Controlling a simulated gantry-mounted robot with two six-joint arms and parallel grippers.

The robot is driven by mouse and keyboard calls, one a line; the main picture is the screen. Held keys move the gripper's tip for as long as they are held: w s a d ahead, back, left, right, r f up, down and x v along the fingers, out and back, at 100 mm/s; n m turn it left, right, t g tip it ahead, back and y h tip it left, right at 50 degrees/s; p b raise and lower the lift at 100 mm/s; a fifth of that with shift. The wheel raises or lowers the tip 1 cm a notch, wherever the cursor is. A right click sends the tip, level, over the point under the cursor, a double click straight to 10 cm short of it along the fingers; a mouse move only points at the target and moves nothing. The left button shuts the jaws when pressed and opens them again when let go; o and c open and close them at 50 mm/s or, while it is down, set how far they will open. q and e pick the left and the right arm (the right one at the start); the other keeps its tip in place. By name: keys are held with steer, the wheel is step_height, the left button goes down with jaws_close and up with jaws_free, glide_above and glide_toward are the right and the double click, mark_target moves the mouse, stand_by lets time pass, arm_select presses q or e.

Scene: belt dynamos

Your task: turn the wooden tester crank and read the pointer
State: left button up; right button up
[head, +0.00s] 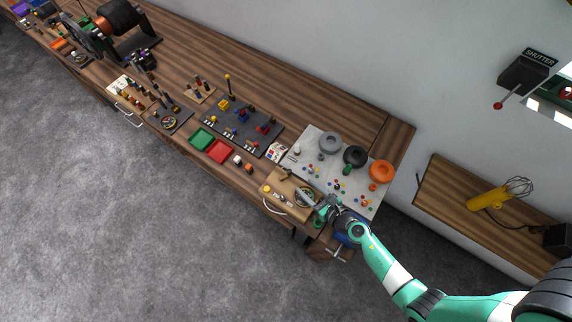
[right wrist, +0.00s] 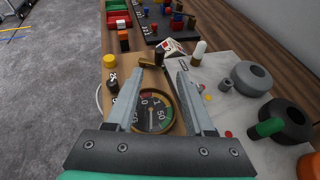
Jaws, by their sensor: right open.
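The wooden tester (head: 281,191) sits near the front right of the bench. Its round dial (right wrist: 152,118) has a dark face, a brass rim, and red and green markings; I cannot read the pointer surely. A brass crank arm (right wrist: 147,64) with a dark knob (right wrist: 159,54) lies at the tester's far edge, beyond the dial. My right gripper (right wrist: 160,73) is open and empty, its two fingers over the dial, tips just short of the crank. In the head view, my right gripper (head: 321,204) is at the dial's right side and partly covers it. My left gripper is not in view.
A yellow button (right wrist: 109,61) is on the tester. A pale mat with a grey ring (head: 330,142), a dark ring (head: 355,155) and an orange ring (head: 381,171) lies to the right. Green (head: 202,138) and red trays (head: 219,151) stand left. Open floor lies in front.

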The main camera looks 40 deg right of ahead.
mark_target(289, 170)
steer(key=b+x, duration=0.4)
steer(key=x, duration=0.6)
steer(key=shift+w, duration=0.1)
steer(key=shift+w+f, duration=0.1)
steer(key=shift+w, duration=0.35)
jaws_close()
